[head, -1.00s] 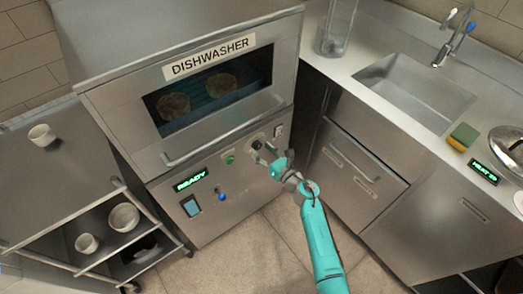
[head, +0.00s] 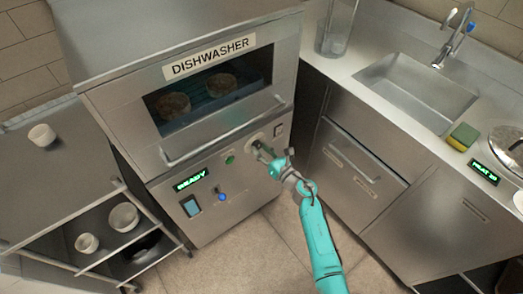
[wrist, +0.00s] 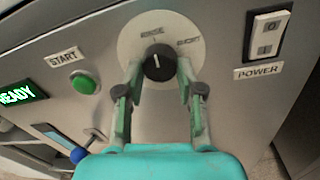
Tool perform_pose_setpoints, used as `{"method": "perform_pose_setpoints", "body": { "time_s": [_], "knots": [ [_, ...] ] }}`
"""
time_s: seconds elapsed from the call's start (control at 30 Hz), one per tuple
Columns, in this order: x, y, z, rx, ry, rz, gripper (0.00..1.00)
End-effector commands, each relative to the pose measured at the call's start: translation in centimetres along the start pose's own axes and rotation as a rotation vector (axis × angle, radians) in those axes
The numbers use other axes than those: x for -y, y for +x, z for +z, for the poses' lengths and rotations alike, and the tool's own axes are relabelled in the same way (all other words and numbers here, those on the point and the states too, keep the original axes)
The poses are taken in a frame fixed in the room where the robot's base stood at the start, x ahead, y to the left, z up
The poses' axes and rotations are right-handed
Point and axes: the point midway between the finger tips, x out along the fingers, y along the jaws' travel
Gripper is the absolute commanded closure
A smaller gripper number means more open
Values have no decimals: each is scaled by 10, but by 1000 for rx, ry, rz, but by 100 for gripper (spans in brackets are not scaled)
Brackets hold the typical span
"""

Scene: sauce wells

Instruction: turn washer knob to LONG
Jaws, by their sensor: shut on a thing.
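The washer knob (wrist: 158,63) is a black round dial on a pale disc (wrist: 135,42) in the dishwasher's front panel. Its white pointer line points about straight up. Small labels are printed on the disc; the right one looks like SHORT, the upper one is hard to read, and I see no LONG. My gripper (wrist: 158,72) is shut on the knob, one finger at each side. In the head view my gripper (head: 261,149) covers most of the knob.
A POWER switch (wrist: 268,36) is right of the knob. A green START button (wrist: 85,83), a READY display (head: 191,180) and a blue-tipped lever (head: 221,197) are to the left. The dishwasher door (head: 222,128) is above, and a counter with a sink (head: 418,88) stands at right.

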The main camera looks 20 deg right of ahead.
Motion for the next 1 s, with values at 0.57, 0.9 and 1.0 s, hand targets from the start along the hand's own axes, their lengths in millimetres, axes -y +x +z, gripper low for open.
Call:
{"method": "perform_pose_setpoints", "body": {
  "time_s": [0.57, 0.9, 1.0],
  "knots": [
    [-1, 0, 0, 24, 459, 4, 98],
    [-2, 0, 0, 42, 783, 8, 98],
    [-2, 0, 0, 47, 877, 9, 98]
  ]
}}
